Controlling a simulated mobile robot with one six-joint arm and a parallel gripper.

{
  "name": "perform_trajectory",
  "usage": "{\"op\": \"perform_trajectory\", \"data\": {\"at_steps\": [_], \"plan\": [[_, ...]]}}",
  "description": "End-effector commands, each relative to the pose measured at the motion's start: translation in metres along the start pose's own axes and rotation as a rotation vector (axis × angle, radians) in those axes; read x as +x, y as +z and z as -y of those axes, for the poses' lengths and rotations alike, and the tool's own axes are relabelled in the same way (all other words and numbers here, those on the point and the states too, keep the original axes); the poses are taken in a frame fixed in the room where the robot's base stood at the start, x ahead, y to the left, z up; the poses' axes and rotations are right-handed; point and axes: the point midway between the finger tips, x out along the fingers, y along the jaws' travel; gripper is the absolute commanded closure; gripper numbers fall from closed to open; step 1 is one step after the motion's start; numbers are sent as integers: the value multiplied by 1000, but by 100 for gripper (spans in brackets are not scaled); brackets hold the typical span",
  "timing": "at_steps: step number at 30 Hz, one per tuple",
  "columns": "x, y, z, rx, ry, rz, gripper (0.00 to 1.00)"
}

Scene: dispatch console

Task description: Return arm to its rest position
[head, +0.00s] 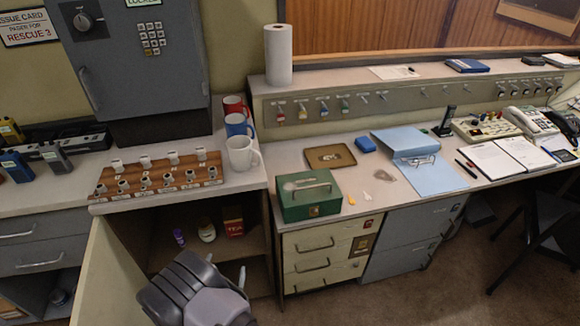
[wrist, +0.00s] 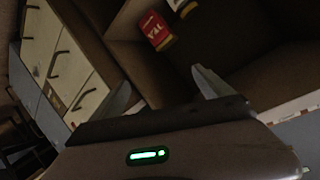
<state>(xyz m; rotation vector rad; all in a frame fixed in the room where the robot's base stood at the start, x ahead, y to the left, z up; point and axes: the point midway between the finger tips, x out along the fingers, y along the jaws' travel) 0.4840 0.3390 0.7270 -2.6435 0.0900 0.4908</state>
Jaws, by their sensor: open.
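My arm shows at the bottom of the head view, in front of the open cupboard (head: 215,262) under the left counter. In the wrist view my gripper (wrist: 163,90) has its two fingers spread apart with nothing between them. It faces the cupboard's inside at a tilt. A red tea box (head: 233,220) stands on the cupboard shelf and also shows in the wrist view (wrist: 156,30), beyond the fingers and apart from them. In the head view most of the gripper is hidden by my arm.
The cupboard door (head: 103,262) stands open at the left. Cream drawers (head: 322,250) are to the right of the cupboard. A jar (head: 206,232) and a small purple item (head: 179,237) share the shelf. A green cash box (head: 307,195) and mugs stand above. Open carpet (head: 400,300) lies at right.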

Motion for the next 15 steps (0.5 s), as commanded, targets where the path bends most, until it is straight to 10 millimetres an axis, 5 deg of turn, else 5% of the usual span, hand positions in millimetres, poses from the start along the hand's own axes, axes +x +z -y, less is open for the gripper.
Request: {"op": "perform_trajectory", "data": {"at_steps": [4,8,12,15], "plan": [[17,-113,45,164,34,150,10],[-11,-242,58,244,15,321,10],[-97,-354,24,221,-15,468,10],[-180,-399,-22,158,-2,547,10]]}}
